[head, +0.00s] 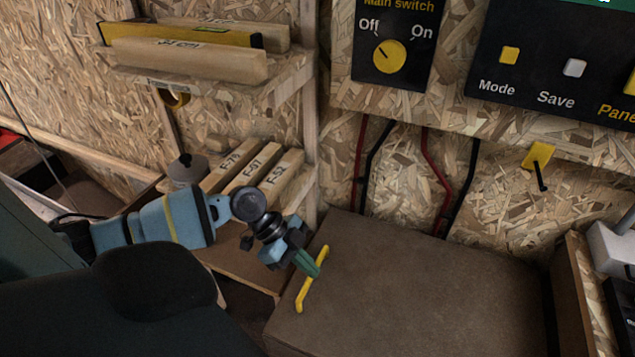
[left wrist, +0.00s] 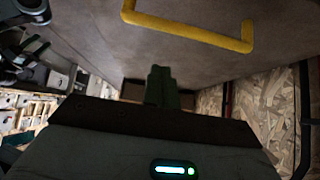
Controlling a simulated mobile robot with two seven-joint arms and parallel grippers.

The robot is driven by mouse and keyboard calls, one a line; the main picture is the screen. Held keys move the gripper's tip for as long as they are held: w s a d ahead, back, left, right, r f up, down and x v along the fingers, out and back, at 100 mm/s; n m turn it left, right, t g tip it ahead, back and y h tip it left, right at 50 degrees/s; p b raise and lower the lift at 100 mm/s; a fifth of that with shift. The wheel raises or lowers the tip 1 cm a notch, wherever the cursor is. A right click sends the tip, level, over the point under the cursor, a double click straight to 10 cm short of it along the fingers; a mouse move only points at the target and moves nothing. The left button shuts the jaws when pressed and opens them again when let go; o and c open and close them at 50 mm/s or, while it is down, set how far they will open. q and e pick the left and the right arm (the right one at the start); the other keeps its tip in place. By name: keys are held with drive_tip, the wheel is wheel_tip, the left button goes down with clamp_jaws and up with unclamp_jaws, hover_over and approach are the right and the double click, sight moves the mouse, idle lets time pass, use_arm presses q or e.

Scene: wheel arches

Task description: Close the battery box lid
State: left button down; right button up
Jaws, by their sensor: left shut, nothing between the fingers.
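The battery box lid (head: 430,290) is a broad brown panel at the lower middle of the head view. A yellow bar handle (head: 312,280) is fixed near its left edge. I cannot tell whether the lid lies fully down. My left gripper (head: 312,266) is shut and empty, its green fingertips over or beside the handle's upper part; contact is unclear. In the left wrist view, the shut fingers (left wrist: 160,82) point toward the brown lid surface (left wrist: 90,40), and the yellow handle (left wrist: 190,32) shows beyond them, apart in the picture. My right gripper is not in view.
A chipboard wall (head: 505,210) with red and black cables stands behind the lid. A main switch panel (head: 392,45) hangs above. Shelves with labelled wooden blocks (head: 245,172) are at the left, close to my left arm. A wooden edge (head: 572,290) bounds the right.

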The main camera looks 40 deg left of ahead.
use_arm(q)
drive_tip(key=v, duration=0.4)
drive_tip(key=shift+a+r, duration=0.15)
drive_tip(key=shift+r, duration=0.15)
